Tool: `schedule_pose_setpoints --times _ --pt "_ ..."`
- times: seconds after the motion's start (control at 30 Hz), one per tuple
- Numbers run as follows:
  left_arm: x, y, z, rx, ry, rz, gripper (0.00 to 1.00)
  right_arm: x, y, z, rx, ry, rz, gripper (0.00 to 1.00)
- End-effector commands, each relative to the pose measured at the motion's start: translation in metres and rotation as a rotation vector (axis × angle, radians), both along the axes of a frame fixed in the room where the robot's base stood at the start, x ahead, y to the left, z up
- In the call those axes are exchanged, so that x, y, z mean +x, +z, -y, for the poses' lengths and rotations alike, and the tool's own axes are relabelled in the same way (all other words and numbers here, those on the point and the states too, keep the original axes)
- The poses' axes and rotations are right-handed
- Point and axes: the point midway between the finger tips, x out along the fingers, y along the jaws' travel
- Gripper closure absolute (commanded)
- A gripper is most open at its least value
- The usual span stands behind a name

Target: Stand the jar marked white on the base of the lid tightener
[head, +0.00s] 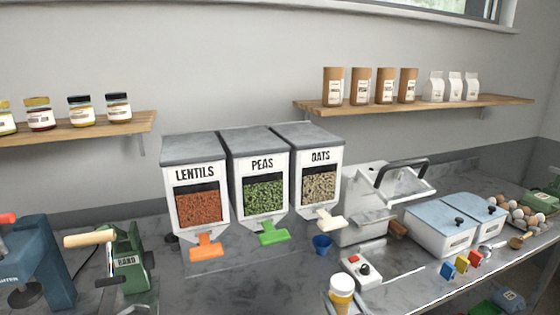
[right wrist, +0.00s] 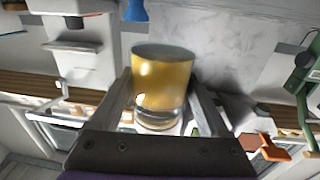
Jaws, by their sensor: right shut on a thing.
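A small jar with yellow contents (head: 342,290) is at the bottom of the head view, and it fills the middle of the right wrist view (right wrist: 163,78). I cannot read a marking on it. My right gripper (head: 341,302) is shut on this jar, with one finger on each side in the right wrist view. The blue machine (head: 42,262) at the left edge, with its lettering partly cut off, looks like the lid tightener. Its base is mostly out of the picture. The jar is far to the right of it. My left gripper is not in view.
A green hand-marked machine (head: 130,262) with a wooden handle stands right of the blue machine. Lentil (head: 196,190), pea (head: 262,185) and oat (head: 318,180) dispensers stand behind. A red-buttoned box (head: 362,270) and a blue cup (head: 321,244) are near the jar. The front middle counter is clear.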

Motion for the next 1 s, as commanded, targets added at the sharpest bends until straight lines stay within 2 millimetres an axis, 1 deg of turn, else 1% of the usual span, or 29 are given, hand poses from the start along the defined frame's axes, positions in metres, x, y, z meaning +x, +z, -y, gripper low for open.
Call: schedule_pose_setpoints --times 0.03,0.1,0.27,0.33,0.37,0.43,0.5,0.63,0.7,0.77,0.8,0.87,0.97,1.0 --pt "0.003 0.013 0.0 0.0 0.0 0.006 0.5 -0.002 0.0 0.006 -0.002 0.005 0.001 1.0" --pt "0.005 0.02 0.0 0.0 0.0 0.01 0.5 -0.007 -0.007 0.012 -0.002 0.014 -0.005 1.0" --pt "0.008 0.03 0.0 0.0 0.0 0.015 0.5 -0.016 -0.019 0.018 -0.001 0.029 -0.017 1.0" --pt "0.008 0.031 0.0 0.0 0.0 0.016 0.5 -0.017 -0.021 0.014 -0.002 0.033 -0.018 1.0" --pt "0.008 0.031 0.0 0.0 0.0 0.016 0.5 -0.017 -0.021 0.01 0.0 0.035 -0.017 1.0" --pt "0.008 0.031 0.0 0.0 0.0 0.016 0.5 -0.017 -0.021 -0.005 0.003 0.038 -0.01 1.0" --pt "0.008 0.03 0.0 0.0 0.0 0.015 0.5 -0.016 -0.02 -0.025 0.003 0.04 -0.004 1.0" --pt "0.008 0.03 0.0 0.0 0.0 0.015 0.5 -0.017 -0.02 -0.059 0.004 0.038 -0.006 1.0" --pt "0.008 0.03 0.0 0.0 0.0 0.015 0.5 -0.018 -0.022 -0.073 0.003 0.038 -0.012 1.0" --pt "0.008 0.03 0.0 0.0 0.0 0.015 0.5 -0.018 -0.023 -0.081 0.001 0.037 -0.018 1.0" --pt "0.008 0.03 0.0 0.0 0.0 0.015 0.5 -0.018 -0.023 -0.081 0.0 0.035 -0.019 1.0" --pt "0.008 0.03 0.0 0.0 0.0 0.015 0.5 -0.017 -0.022 -0.075 -0.001 0.029 -0.016 1.0" --pt "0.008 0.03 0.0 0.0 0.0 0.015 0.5 -0.015 -0.02 -0.049 -0.002 0.02 -0.006 1.0" --pt "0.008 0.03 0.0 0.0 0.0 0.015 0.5 -0.014 -0.02 -0.037 -0.002 0.019 -0.003 1.0"
